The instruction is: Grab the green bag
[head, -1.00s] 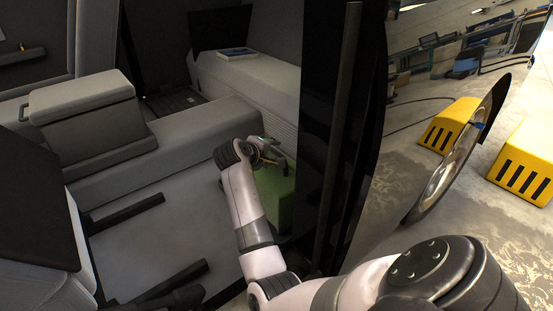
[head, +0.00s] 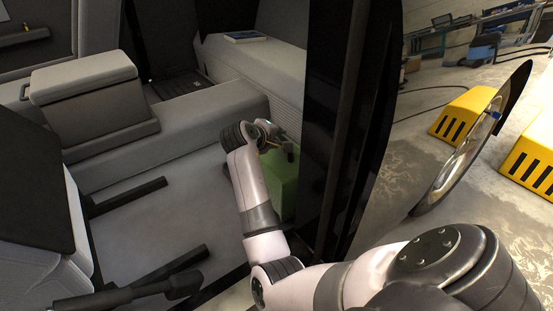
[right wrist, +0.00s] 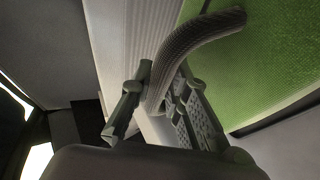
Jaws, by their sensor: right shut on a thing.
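The green bag (head: 285,185) stands on the vehicle floor, against the light ribbed side of a long box, partly hidden by the dark door pillar and my right arm. My right gripper (head: 277,146) is at the top of the bag. In the right wrist view, the bag's textured green side (right wrist: 275,65) fills the upper right. Its dark ribbed handle (right wrist: 200,38) arches down between the fingers of my right gripper (right wrist: 158,105), which is shut on it. The lower part of the bag is hidden. My left gripper is not in view.
A dark door pillar (head: 345,130) stands close to the right of the bag and arm. A grey console (head: 85,90) and seat rails (head: 135,195) lie to the left. Outside are a wheel (head: 462,150) and yellow blocks (head: 463,114).

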